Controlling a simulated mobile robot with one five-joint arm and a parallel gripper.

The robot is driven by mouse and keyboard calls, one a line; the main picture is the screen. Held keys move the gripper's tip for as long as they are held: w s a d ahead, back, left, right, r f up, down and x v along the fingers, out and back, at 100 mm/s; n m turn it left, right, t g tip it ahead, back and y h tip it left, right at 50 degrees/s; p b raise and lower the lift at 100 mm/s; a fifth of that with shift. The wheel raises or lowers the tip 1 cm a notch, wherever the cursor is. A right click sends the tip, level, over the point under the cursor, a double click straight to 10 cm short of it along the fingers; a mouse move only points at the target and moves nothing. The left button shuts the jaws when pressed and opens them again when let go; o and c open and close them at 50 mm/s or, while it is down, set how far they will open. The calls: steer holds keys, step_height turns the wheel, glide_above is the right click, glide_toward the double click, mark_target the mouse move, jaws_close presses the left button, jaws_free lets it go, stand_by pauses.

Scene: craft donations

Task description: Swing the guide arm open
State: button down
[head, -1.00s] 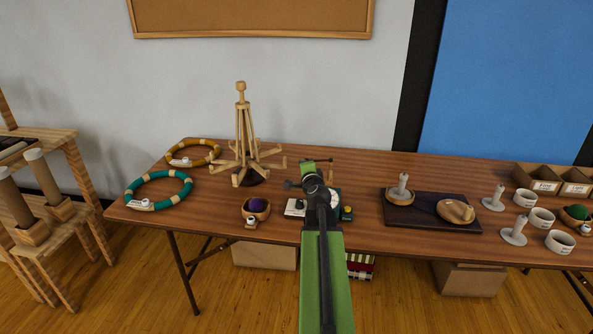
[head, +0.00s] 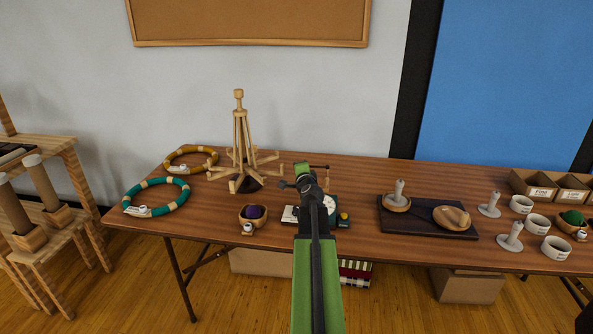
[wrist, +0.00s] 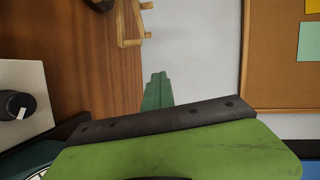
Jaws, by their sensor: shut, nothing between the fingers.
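A small device with a white plate (head: 290,214), a dark knob and a white dial (head: 330,204) sits at the table's front edge, partly hidden behind my arm. I cannot make out the guide arm for certain; a thin brownish upright part (head: 327,178) shows just right of my gripper. My gripper (head: 302,167) is over the table beyond the device, its green fingers shut and empty. In the wrist view the shut fingers (wrist: 157,90) point toward the wall, and the plate with its black knob (wrist: 17,105) is at the left.
A wooden yarn swift (head: 240,140) stands left of my gripper, its spokes close. A bowl with purple yarn (head: 253,213) sits left of the device. Two rings lie at the far left. A dark tray (head: 428,229), cups and boxes (head: 535,187) are at the right.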

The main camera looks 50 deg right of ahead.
steer(key=shift+s+d, duration=0.2)
steer(key=shift+s, duration=0.1)
stand_by(0.4)
